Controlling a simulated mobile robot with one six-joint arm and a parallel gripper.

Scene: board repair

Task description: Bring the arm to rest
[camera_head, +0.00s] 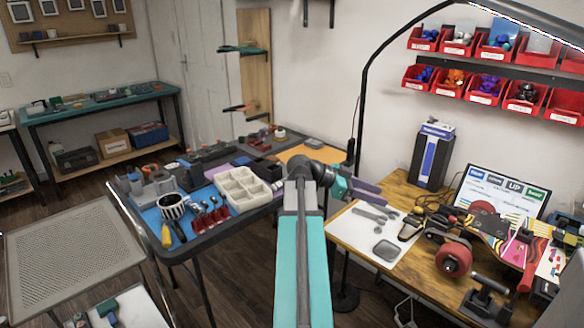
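My arm reaches up from the bottom middle of the head view, a long teal link ending in a dark grey joint. It bends right there to my gripper (376,194), which has a teal body and purple fingers. The gripper hangs in the air between the left work table (290,203) and the wooden workbench (418,290), above or near the white mat (345,232). The fingers are small and seen at a slant, so their opening is unclear. I see no object clearly held in them.
The workbench holds a skateboard (497,237), a red wheel (453,260) and a screen (500,190). A thin black lamp pole (362,95) rises behind my gripper.

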